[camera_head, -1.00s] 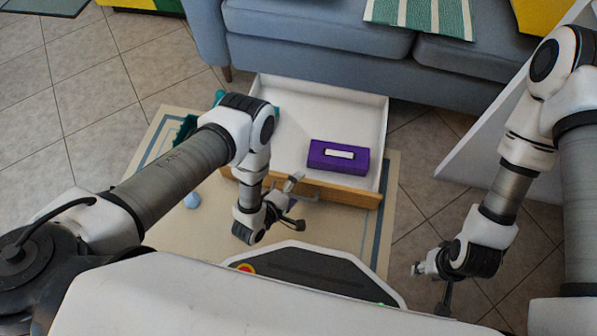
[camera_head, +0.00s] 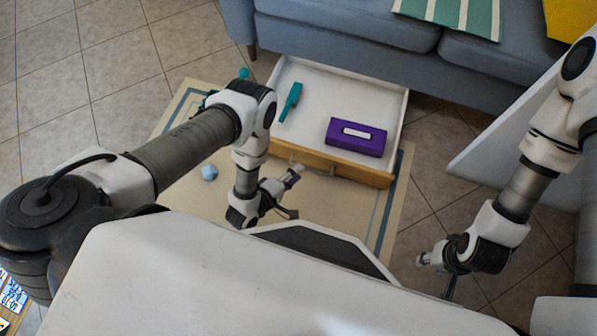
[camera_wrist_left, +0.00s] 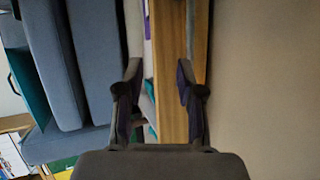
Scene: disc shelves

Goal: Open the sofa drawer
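The sofa drawer (camera_head: 394,128) is pulled out from under the blue-grey sofa (camera_head: 360,32), with its white inside exposed. Its wooden front (camera_head: 350,167) faces me and also shows in the left wrist view (camera_wrist_left: 171,75). A thin grey handle (camera_head: 333,171) is on the front, partly hard to make out. My left gripper (camera_head: 291,193) is open just in front of the drawer front, apart from it in the head view. Its two fingers also show spread and empty in the left wrist view (camera_wrist_left: 158,90). My right gripper (camera_head: 433,274) is open and empty, off to the right of the drawer.
A purple box (camera_head: 356,138) and a teal object (camera_head: 291,101) lie in the drawer. A light blue object (camera_head: 209,173) is on the beige rug (camera_head: 396,190). A white panel (camera_head: 500,145) leans at the right. Tiled floor is clear at the left.

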